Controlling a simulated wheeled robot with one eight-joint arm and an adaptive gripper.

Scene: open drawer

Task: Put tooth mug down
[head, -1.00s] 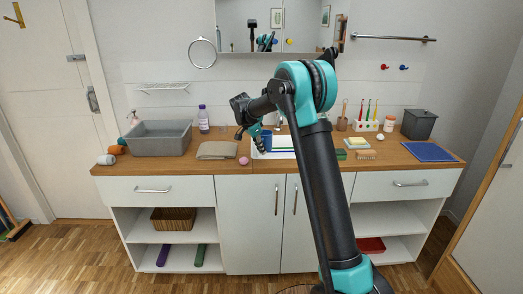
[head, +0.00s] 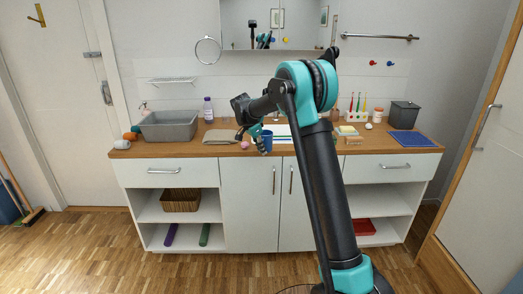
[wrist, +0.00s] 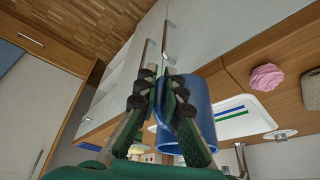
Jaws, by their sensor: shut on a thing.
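The blue tooth mug (head: 267,142) is in my gripper (head: 260,146), near the counter's front edge in the head view. In the wrist view the mug (wrist: 203,100) is large and tilted in the picture. The fingers of my gripper (wrist: 163,80) are shut on it at its left side; the exact contact is partly hidden by the fingers. The mug's inside is not clearly visible.
The wooden counter (head: 185,151) holds a grey bin (head: 168,126), a folded beige cloth (head: 220,137), a pink item (head: 244,146) and a blue mat (head: 410,139). A white basin (head: 283,128) lies behind the mug. The counter's front left is fairly clear.

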